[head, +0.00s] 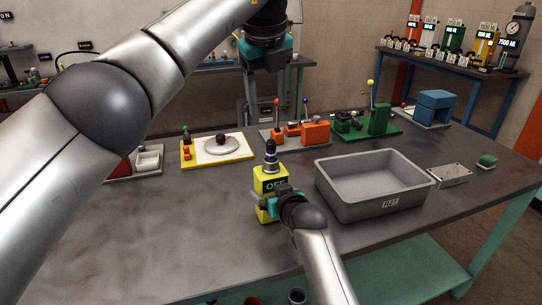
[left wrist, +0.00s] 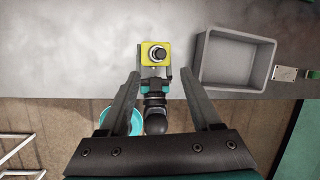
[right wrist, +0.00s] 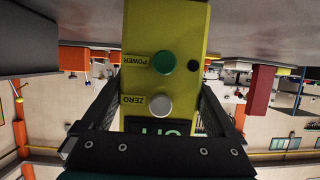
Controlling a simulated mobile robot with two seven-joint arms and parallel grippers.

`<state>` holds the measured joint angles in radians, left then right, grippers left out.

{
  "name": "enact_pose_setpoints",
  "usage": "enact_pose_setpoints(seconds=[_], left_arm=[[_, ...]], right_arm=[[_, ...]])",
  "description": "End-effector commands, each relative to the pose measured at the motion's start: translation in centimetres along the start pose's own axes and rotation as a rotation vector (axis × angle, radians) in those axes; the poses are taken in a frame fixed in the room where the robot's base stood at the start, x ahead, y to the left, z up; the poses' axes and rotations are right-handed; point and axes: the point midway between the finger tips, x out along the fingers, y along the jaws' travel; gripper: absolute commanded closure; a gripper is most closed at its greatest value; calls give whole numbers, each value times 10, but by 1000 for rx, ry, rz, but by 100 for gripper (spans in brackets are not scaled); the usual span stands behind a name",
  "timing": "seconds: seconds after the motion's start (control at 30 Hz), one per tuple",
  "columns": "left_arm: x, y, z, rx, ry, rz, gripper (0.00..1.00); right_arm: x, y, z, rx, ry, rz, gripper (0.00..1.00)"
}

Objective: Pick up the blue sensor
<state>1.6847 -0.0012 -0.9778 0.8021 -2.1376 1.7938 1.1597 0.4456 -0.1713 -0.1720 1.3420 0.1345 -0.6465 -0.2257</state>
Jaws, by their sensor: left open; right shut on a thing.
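The blue sensor (head: 270,153) is a small, dark blue stepped cylinder standing upright on top of a yellow box-shaped gauge (head: 271,184) with a lit display. From above, the sensor (left wrist: 159,54) shows as a dark round top on the yellow gauge (left wrist: 145,48). My right gripper (head: 277,198) is shut on the yellow gauge, whose green and white buttons face the right wrist camera (right wrist: 165,30). My left gripper (head: 266,55) is open and empty, high above the gauge and apart from it. Its two fingers point down towards the bench in the left wrist view.
A grey bin (head: 372,183) stands empty to the right of the gauge. A metal block (head: 450,176) and a green piece (head: 487,161) lie beyond it. Behind are a yellow-edged plate (head: 217,149), an orange fixture (head: 315,133) and a green fixture (head: 379,119). The front left of the bench is clear.

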Motion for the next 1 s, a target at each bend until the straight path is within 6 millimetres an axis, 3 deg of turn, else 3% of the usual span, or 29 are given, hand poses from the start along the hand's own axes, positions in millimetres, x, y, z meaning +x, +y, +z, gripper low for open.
enact_pose_setpoints(seconds=[0.1, 0.3, 0.63, 0.87, 1.0], left_arm=[[0, -4, -8, 183, -44, 35, 36], [3, -6, -15, 332, -72, 66, 36], [55, -4, -12, 344, -73, 69, 36], [72, -2, -10, 344, -74, 69, 36], [92, -1, -11, 343, -71, 69, 36]], right_arm=[[0, 0, 1, -1, -3, 0, 85], [0, 0, 2, -1, -3, 0, 85], [0, 0, 2, -1, -3, 0, 85], [0, 0, 2, -1, -3, 0, 85], [0, 0, 2, -1, -3, 0, 85]])
